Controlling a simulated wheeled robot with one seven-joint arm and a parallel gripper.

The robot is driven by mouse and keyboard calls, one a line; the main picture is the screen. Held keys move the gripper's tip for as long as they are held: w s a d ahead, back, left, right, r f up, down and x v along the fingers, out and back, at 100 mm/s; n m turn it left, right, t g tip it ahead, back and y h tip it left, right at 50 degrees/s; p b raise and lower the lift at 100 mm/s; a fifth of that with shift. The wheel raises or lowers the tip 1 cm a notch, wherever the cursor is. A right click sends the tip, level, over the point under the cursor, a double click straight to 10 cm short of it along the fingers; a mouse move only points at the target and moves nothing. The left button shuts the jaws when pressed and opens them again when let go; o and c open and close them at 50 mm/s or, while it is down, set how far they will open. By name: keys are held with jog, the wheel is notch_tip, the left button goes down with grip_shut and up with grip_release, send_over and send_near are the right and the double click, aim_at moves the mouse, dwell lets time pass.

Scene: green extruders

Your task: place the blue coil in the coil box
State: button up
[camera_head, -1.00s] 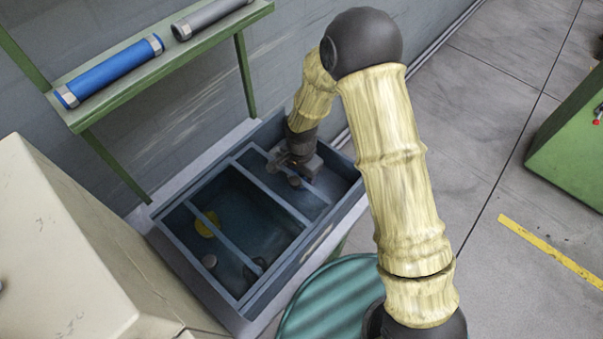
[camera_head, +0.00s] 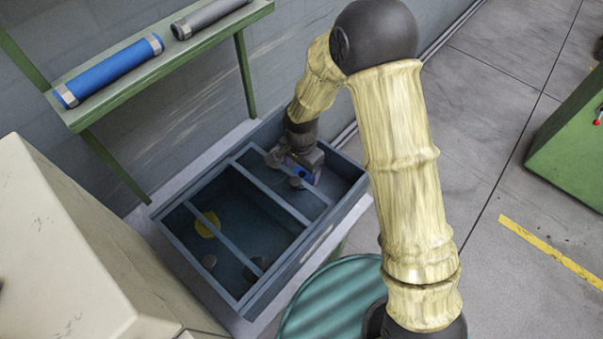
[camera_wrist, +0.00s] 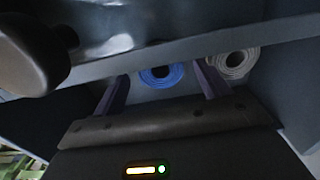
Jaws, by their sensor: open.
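The blue coil (camera_wrist: 148,77) shows as a ring between the two fingers of my open gripper (camera_wrist: 161,72) in the wrist view. I cannot tell whether the fingers touch it. A blue patch shows at my gripper (camera_head: 300,170) in the head view, too small to tell whether it is the coil. A grey coil (camera_wrist: 228,63) lies just right of the right finger. My gripper is low inside the far right part of a dark blue divided box (camera_head: 320,236), which I take to be the coil box.
A yellow disc (camera_head: 207,225) and a few dark round things lie in the box's other compartments. A green shelf (camera_head: 172,55) above holds a blue roll (camera_head: 110,70) and a grey roll (camera_head: 210,16). A cream block (camera_head: 75,245) stands left, a teal drum (camera_head: 330,300) in front.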

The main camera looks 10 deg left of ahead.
notch_tip(320, 180, up, 9)
jog(key=shift+f, duration=0.15)
dwell(0.8)
jog(key=s+d+r+n+t, duration=0.1)
jog(key=s+d+r+n, duration=0.1)
jog(key=d, duration=0.6)
jog(key=s+d+r+n, duration=0.2)
jog(key=s+d+r, duration=0.1)
jog(key=d, duration=0.5)
jog(key=s+d+r+n+t, duration=0.1)
jog(key=s+d+r+n, duration=0.1)
jog(key=d, duration=0.6)
jog(key=shift+s+d+r+t, duration=0.25)
jog(key=shift+s+t, duration=0.05)
jog(key=shift+s, duration=0.55)
